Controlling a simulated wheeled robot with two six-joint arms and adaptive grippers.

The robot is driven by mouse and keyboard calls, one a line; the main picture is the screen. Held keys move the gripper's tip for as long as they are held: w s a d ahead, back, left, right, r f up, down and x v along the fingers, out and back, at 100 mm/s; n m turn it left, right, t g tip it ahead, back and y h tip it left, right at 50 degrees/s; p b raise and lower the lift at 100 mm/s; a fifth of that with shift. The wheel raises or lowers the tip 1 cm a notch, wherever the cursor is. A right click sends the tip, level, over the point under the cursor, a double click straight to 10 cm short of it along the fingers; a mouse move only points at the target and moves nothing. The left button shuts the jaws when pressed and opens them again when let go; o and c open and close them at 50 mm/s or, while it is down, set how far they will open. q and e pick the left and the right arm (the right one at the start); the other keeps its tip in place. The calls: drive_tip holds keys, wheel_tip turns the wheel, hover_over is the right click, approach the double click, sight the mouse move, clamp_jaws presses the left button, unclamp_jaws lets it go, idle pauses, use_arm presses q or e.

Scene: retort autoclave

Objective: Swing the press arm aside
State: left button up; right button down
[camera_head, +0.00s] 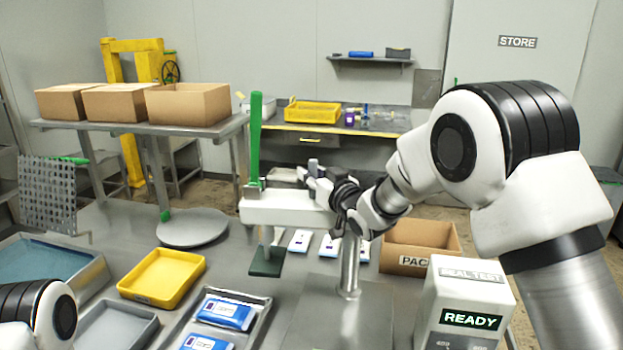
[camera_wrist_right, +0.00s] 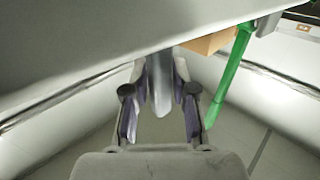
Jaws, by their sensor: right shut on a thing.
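The press arm (camera_head: 285,209) is a white horizontal beam on a steel post (camera_head: 349,265). A tall green lever (camera_head: 255,140) rises from its left end, and a dark green press foot (camera_head: 267,262) hangs under that end. The green lever also shows in the right wrist view (camera_wrist_right: 230,75). My right gripper (camera_head: 318,187) is at the top of the beam, near its post end. In the right wrist view its fingers (camera_wrist_right: 160,88) are shut on a grey upright piece (camera_wrist_right: 161,82) on the arm. My left gripper is out of view; only part of my left arm shows.
Below the press lie a tray with blue pouches (camera_head: 225,313), a yellow tray (camera_head: 162,273) and a grey tray (camera_head: 118,325). A round grey plate (camera_head: 192,228) stands behind them. A carton (camera_head: 420,247) and a seal tester marked READY (camera_head: 468,305) stand right of the post.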

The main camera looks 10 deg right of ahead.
drive_tip(key=shift+w, duration=0.1)
idle(0.3)
drive_tip(key=c, duration=1.2)
unclamp_jaws()
drive_tip(key=shift+d, duration=0.1)
drive_tip(key=shift+o, duration=0.8)
drive_tip(key=shift+d+f, duration=0.1)
drive_tip(key=shift+d, duration=0.1)
drive_tip(key=shift+s, duration=0.25)
drive_tip(key=v, duration=1.1)
drive_tip(key=shift+s+d, duration=0.15)
drive_tip(key=shift+s, duration=0.05)
